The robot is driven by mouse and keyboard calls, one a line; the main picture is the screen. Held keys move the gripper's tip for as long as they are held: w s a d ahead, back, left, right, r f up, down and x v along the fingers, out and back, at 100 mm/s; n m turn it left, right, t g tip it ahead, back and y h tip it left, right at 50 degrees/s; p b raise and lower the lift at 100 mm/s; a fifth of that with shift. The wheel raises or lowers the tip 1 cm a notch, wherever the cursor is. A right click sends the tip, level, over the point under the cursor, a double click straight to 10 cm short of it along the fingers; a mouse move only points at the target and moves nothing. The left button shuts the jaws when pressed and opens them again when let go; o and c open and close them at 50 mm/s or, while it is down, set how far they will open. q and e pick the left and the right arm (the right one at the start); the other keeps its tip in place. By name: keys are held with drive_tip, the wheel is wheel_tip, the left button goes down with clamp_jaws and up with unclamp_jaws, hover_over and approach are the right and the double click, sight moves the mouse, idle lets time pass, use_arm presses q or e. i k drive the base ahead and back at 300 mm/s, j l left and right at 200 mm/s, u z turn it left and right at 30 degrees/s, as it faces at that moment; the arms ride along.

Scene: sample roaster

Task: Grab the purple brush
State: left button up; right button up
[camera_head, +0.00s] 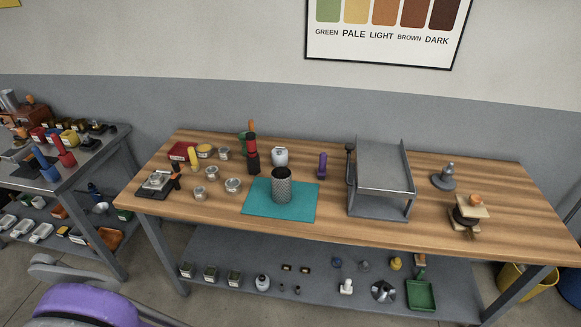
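The purple brush (322,166) stands upright on the wooden workbench (300,232), right of the teal mat (252,208) and left of the grey metal stand (385,172). It looks slim, with a wider dark purple lower part. Its bristles are too small to make out. Nothing touches it that I can see. Neither of my grippers is in view.
A dark mesh cylinder (282,187) stands on the mat. A red and black grinder-like item (252,153) and a white jar (280,157) stand left of the brush. Small tins fill the bench's left. A grey side table (75,172) stands left.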

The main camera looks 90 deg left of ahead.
sight(321, 172)
drive_tip(key=u, duration=2.75)
drive_tip(key=i+u, duration=0.2)
drive_tip(key=i, duration=0.5)
drive_tip(key=i+l+u, duration=0.15)
drive_tip(key=i, duration=0.55)
